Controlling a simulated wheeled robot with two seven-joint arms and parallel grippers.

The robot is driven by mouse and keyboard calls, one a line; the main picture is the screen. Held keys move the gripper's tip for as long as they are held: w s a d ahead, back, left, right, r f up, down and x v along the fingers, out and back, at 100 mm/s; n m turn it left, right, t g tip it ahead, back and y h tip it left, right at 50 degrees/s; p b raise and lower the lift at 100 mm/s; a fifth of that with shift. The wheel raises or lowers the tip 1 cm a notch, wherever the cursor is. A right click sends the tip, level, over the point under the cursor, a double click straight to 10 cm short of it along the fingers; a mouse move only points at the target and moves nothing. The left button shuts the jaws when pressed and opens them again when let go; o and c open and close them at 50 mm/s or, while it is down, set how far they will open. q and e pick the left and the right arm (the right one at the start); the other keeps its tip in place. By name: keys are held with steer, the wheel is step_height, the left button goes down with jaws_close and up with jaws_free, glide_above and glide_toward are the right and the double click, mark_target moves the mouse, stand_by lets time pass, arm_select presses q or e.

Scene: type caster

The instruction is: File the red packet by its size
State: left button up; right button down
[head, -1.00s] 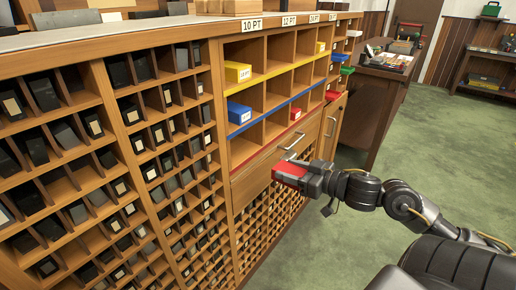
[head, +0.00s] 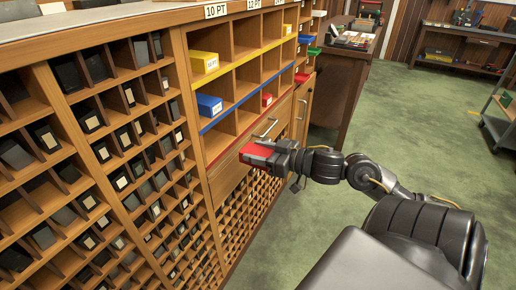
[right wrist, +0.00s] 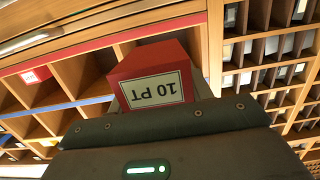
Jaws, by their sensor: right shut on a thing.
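My right gripper (head: 272,157) is shut on the red packet (head: 257,153), in front of the drawer front under the open compartments. In the right wrist view the packet (right wrist: 152,75) shows its white label, "10 PT", upside down. The rack (head: 225,121) has column signs at the top; "10 PT" (head: 215,11) marks the nearest open column. Its rows have yellow, blue and red edge strips. In the 10 PT column, a yellow packet (head: 204,62) and a blue packet (head: 209,104) sit in the upper two rows; the red-edged compartment (head: 218,140) looks empty. My left gripper is out of view.
Another red packet (head: 267,99) sits farther along the red-edged row. A drawer handle (head: 265,128) sticks out close to my right gripper. Small pigeonholes with dark blocks fill the rack at left. A dark desk (head: 342,75) stands beyond.

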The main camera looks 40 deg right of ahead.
arm_select(q)
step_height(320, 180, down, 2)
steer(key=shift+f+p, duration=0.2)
steer(key=shift+p, duration=0.2)
arm_select(e)
steer(key=x, duration=0.3)
steer(key=r+x, duration=0.1)
steer(key=x, duration=0.1)
steer(key=shift+w, duration=0.4)
arm_select(q)
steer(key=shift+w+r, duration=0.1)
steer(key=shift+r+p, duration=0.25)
steer(key=shift+p, duration=0.05)
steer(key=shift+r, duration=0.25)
arm_select(e)
steer(key=shift+a, duration=0.1)
arm_select(q)
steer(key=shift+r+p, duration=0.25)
steer(key=shift+p, duration=0.25)
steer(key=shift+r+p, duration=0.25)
steer(key=shift+p, duration=0.05)
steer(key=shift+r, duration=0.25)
stand_by(0.4)
